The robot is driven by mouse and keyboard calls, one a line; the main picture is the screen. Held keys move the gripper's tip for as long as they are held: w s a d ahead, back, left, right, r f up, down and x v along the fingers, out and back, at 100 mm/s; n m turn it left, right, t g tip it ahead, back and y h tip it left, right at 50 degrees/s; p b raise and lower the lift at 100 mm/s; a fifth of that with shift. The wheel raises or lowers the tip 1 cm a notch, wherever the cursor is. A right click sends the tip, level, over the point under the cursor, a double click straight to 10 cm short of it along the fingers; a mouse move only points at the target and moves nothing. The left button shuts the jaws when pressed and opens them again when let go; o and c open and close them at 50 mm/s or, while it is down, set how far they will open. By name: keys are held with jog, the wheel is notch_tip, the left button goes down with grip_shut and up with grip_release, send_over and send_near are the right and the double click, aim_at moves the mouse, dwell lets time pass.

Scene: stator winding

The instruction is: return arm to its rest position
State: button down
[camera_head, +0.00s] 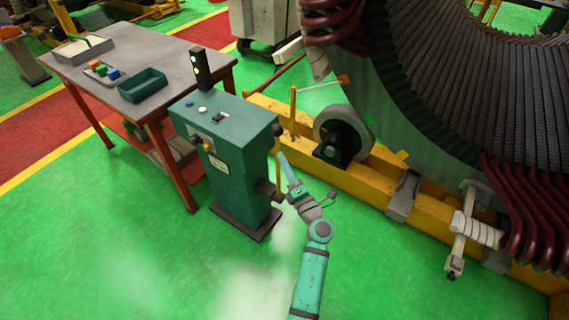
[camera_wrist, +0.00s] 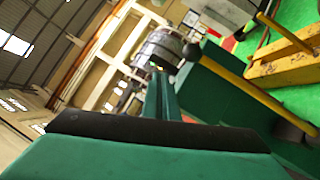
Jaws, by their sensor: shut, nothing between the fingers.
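My arm reaches up from the bottom of the head view, and my gripper (camera_head: 283,158) is at its end, beside the right side of the green control cabinet (camera_head: 232,177). The green fingers are together, with nothing between them. In the wrist view the shut fingers (camera_wrist: 160,90) point toward a tall ceiling and a blurred grey machine. A dark ball-ended lever (camera_wrist: 192,52) with a yellow rod shows just right of the fingertips. I cannot tell whether the gripper touches it.
The large stator (camera_head: 470,90) on a yellow base frame (camera_head: 375,185) fills the right side. A grey wheel (camera_head: 345,137) sits on the frame. A workbench (camera_head: 130,75) with a green tray (camera_head: 142,85) stands at the left. Green floor (camera_head: 130,260) is clear at lower left.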

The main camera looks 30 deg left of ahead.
jog(key=shift+s+d, duration=0.35)
dwell(0.3)
jog(key=s+d+f+m+t+h, duration=0.1)
jog(key=s+d+m+h, duration=0.4)
jog(key=s+d+m, duration=0.4)
jog(key=s+d+f+m+t+h, duration=0.1)
jog(key=s+d+m+h, duration=0.4)
jog(key=s, duration=1.5)
jog(key=s+d+f+m+h, duration=0.2)
jog(key=s+d+m+h, duration=0.4)
jog(key=s+d+m, duration=0.7)
jog(key=s+m, duration=0.1)
jog(key=m, duration=0.4)
jog(key=shift+s+t, duration=0.25)
jog(key=shift+t, duration=0.15)
